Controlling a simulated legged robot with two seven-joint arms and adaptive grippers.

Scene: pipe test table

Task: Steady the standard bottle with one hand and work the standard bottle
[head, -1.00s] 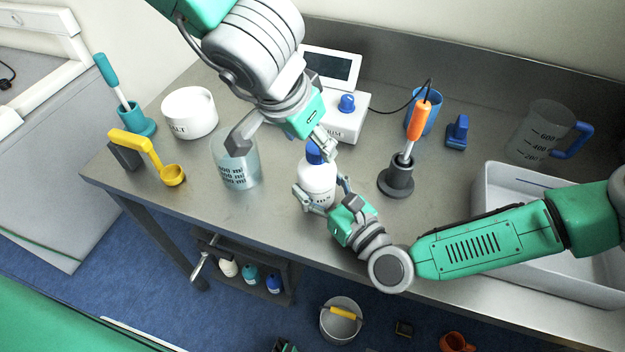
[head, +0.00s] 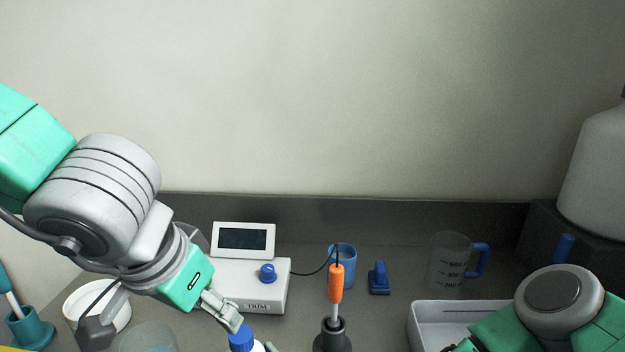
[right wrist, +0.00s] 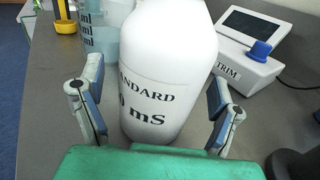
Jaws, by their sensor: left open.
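The standard bottle is white with a blue cap (head: 241,338); in the head view only its top shows at the bottom edge. In the right wrist view its white labelled body (right wrist: 160,85) stands upright. A gap shows at the left finger, and contact at the right one is unclear.
Behind stands a TRIM box (head: 240,288) with a screen and blue knob. An orange-handled tool (head: 336,285) stands in a dark holder to the right. A white tub (head: 110,308) and a clear beaker (head: 150,338) are left. A jug (head: 448,262) and white tray (head: 425,318) are right.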

